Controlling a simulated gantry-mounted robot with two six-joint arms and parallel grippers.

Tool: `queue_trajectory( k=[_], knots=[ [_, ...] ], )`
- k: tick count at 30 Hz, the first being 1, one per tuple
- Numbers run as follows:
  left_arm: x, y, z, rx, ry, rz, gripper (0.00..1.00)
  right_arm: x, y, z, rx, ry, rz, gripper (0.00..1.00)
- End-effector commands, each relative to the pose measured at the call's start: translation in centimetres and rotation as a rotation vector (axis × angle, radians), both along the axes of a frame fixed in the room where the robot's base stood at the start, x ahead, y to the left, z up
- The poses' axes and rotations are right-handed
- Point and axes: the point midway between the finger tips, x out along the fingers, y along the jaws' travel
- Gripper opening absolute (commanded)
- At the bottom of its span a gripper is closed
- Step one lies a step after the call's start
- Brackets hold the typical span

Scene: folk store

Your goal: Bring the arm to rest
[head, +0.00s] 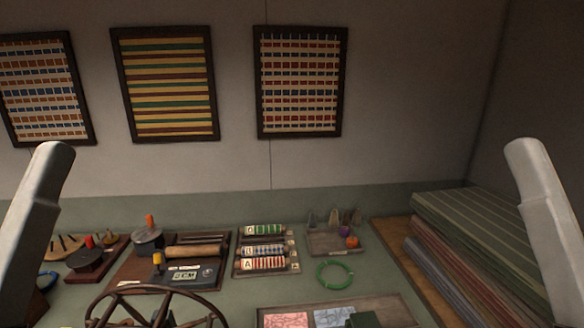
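A pale grey link of my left arm (38,205) stands at the left edge of the head view, slanting up to a rounded end. A similar link of my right arm (545,210) stands at the right edge, also slanting up to a rounded end. Both links run out of the picture at the bottom. No gripper fingers show, so I cannot see whether either gripper is open or holds anything. Neither visible link overlaps the tools in the middle of the table.
A green table (290,295) holds a spoked wheel (155,308), a wooden rack of coloured rolls (264,250), a green ring (335,274) and a small tray (333,243). Striped fabric (490,235) is stacked at right. Framed textiles (300,82) hang on the wall.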

Motion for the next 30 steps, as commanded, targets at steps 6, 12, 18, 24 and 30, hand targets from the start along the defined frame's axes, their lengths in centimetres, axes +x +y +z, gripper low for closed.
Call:
queue_trajectory(
  k=[6, 12, 18, 24, 30],
  knots=[
    [-0.2, 0.0, 11.6, -0.001, -0.009, 0.0, 0.75, 0.0, 0.0, 11.4, 0.003, -0.002, 0.004, 0.85],
    [-0.2, 0.0, 21.4, 0.0, -0.008, 0.0, 0.75, 0.0, 0.0, 21.1, 0.003, -0.001, 0.007, 0.85],
    [-0.1, 0.0, 28.0, 0.0, -0.008, 0.0, 0.75, 0.1, 0.0, 27.7, 0.003, 0.0, 0.006, 0.85],
    [-0.1, 0.0, 29.1, 0.0, -0.007, 0.0, 0.75, 0.1, 0.0, 28.8, 0.004, 0.0, 0.007, 0.85],
    [-0.1, 0.0, 28.7, 0.0, -0.007, 0.0, 0.75, 0.1, 0.0, 28.5, 0.004, 0.0, 0.007, 0.85]
  ],
)
